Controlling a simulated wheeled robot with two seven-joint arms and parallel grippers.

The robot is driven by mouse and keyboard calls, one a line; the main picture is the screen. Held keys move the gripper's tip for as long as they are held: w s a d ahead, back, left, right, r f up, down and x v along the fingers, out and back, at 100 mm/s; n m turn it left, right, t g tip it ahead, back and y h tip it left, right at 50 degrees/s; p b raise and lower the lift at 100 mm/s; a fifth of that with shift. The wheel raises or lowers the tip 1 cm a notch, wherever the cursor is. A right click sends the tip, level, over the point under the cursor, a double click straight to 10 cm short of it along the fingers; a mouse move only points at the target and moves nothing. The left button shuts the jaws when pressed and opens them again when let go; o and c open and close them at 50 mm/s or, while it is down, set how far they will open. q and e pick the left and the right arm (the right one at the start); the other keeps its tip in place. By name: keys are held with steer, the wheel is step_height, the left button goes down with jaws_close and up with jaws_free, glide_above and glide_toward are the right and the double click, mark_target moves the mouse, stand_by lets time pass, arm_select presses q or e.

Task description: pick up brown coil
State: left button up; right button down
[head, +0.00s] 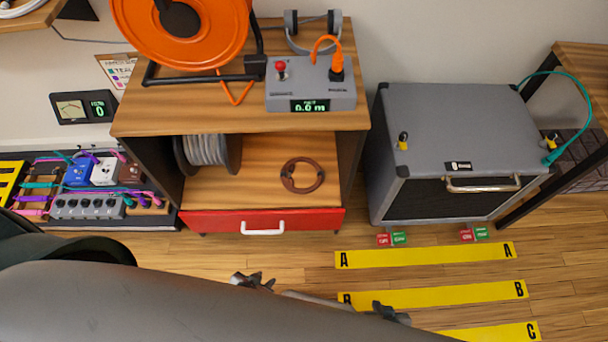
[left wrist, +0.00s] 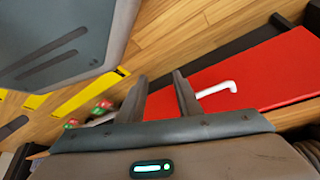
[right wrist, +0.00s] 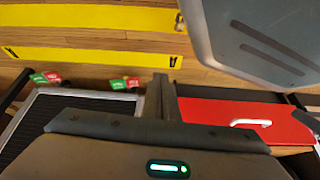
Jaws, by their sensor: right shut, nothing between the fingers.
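The brown coil (head: 286,178) is a ring lying flat on the open shelf of the wooden cabinet (head: 240,195), above the red drawer (head: 218,221). It shows in the head view only. My left gripper (head: 252,281) is in front of and below the drawer, apart from the coil. In the left wrist view its two fingers (left wrist: 160,95) stand apart with nothing between them. My right gripper (head: 390,313) is further right, over the yellow floor strips. In the right wrist view its fingers (right wrist: 160,98) are together and empty.
A grey cable spool (head: 207,150) stands left of the coil on the shelf. An orange reel (head: 180,30) and a grey meter box (head: 310,88) are on top. A grey amp (head: 455,120) stands at the right. The shelf front is open; my arm covers the lower left.

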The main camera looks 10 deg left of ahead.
arm_select(q)
steer(key=shift+o, duration=1.1)
steer(key=shift+w+a, duration=0.1)
steer(key=shift+w, duration=0.25)
steer(key=w+d+r+n+g+b, duration=0.1)
steer(key=w+r+n+b, duration=0.2)
steer(key=w, duration=0.7)
steer(key=w+d+r+n+g+b, duration=0.1)
steer(key=w+r+n, duration=0.3)
steer(key=w, duration=0.6)
steer(key=w+d+r+n+g+b, duration=0.1)
steer(key=w+r+n+b, duration=0.3)
steer(key=w, duration=0.6)
steer(key=shift+w+n+b, duration=0.1)
steer(key=shift+n+b, duration=0.25)
steer(key=shift+n, duration=0.55)
steer(key=w+a+r+n+g+y+b, duration=0.1)
steer(key=w+a+r+n, duration=0.1)
steer(key=r, duration=0.4)
steer(key=shift+w+r+n+g, duration=0.15)
steer(key=shift+w+n+g, duration=0.3)
steer(key=shift+n, duration=0.25)
arm_select(e)
steer(key=s+d+r+g, duration=0.1)
steer(key=d+r+g, duration=0.1)
steer(key=r, duration=1.3)
steer(key=shift+s+d+r+g+h, duration=0.2)
steer(key=shift+d+g+h, duration=0.1)
steer(key=shift+d+h, duration=0.15)
